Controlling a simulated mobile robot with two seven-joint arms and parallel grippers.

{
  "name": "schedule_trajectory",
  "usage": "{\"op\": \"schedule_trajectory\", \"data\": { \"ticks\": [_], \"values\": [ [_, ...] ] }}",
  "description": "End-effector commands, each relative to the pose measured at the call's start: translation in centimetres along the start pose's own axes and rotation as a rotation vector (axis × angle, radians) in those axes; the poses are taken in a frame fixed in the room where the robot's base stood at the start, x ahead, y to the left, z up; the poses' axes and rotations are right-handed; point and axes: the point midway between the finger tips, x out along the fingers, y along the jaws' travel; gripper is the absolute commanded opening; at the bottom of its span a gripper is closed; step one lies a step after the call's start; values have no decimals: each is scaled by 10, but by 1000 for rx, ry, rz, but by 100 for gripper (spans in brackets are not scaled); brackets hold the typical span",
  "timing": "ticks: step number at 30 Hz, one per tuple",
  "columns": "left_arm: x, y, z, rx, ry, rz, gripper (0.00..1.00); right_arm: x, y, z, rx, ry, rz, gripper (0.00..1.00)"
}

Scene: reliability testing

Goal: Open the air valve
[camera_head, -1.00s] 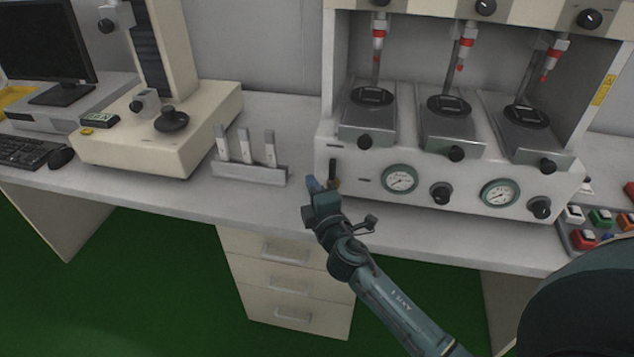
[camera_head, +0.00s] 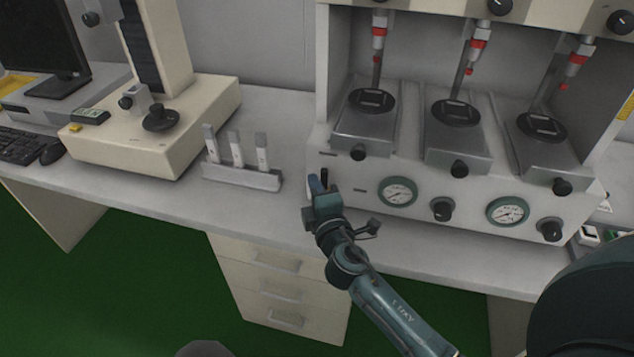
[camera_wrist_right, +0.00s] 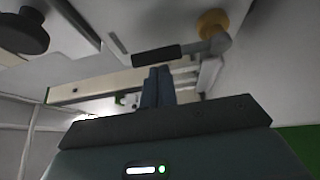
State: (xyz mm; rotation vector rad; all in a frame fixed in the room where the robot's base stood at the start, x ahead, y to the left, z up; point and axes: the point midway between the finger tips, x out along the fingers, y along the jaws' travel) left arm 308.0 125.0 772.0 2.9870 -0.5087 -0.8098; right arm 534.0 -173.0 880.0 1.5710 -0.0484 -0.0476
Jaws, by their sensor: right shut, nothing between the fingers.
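The air valve is a small lever with a black grip (camera_head: 324,176), low on the left end of the machine's front panel. In the right wrist view its black grip (camera_wrist_right: 157,55) lies nearly level, joined by a grey metal arm to a brass-coloured fitting (camera_wrist_right: 212,22). My left gripper is not in view.
The testing machine (camera_head: 340,190) has gauges (camera_head: 397,192) and black knobs (camera_head: 442,209) right of the valve. A metal holder with upright pieces (camera_head: 240,177) stands left of my gripper. Drawers (camera_head: 280,290) are below the table edge. A cream instrument (camera_head: 150,140) is further left.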

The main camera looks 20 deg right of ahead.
Motion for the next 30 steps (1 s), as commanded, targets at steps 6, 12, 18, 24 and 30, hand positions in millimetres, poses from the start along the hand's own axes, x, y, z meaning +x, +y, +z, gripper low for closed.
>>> {"op": "schedule_trajectory", "data": {
  "ticks": [6, 12, 18, 24, 30],
  "values": [
    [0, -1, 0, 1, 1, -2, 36, -2, 0, -1, 1, 0, 0, 0],
    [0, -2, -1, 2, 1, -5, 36, -2, 0, -1, 0, 0, 0, 0],
    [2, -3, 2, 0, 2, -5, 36, -2, -2, -1, 7, 0, 3, 0],
    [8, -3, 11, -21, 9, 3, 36, -4, -3, 2, 43, 0, 26, 0],
    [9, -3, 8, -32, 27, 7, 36, -4, -2, 4, 67, 0, 39, 0]
  ]
}}
